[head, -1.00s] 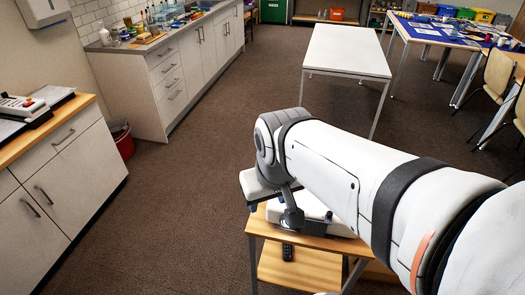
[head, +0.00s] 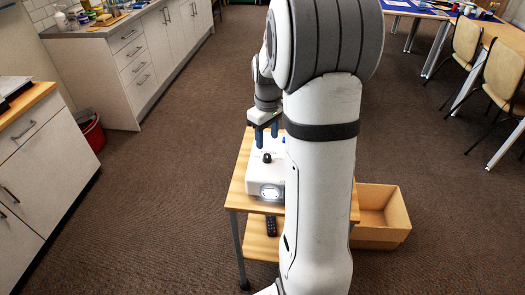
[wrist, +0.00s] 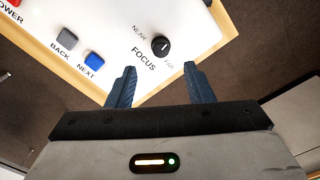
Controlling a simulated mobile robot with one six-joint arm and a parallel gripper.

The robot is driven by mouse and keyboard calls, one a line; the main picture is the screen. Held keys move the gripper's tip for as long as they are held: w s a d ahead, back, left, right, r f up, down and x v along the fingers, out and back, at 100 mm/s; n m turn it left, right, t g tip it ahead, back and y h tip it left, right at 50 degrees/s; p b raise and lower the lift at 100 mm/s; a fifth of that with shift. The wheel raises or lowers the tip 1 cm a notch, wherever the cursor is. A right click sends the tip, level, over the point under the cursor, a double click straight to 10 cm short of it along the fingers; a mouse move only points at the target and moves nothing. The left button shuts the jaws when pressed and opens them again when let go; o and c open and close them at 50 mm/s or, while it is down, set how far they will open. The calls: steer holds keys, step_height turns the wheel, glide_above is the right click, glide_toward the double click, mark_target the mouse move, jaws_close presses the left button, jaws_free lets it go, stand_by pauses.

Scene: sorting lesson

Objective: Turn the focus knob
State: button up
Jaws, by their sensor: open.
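The focus knob (wrist: 160,46) is a round black dial with a white pointer line, on top of a white projector (wrist: 118,30). NEAR and FAR are printed on either side of it and FOCUS below. In the head view the knob (head: 267,157) stands on the projector (head: 266,178), whose lit lens faces me. My gripper (wrist: 155,82) is open and empty, its two blue fingers pointing toward the knob. The knob lies beyond the fingertips, roughly between their lines. In the head view my gripper (head: 267,139) hangs over the projector, behind the knob.
The projector stands on a small wooden table (head: 237,195) with a remote (head: 271,226) on its lower shelf. A wooden box (head: 385,215) sits on the floor to the right. The projector top also has a grey BACK button (wrist: 66,39) and a blue NEXT button (wrist: 94,59).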

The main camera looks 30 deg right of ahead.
mark_target(267, 155)
step_height(267, 155, down, 7)
steer(key=shift+r, duration=0.15)
steer(key=shift+c, duration=0.6)
steer(key=c, duration=0.9)
steer(key=shift+o, duration=0.2)
steer(key=shift+m, duration=1.5)
steer(key=o, duration=1)
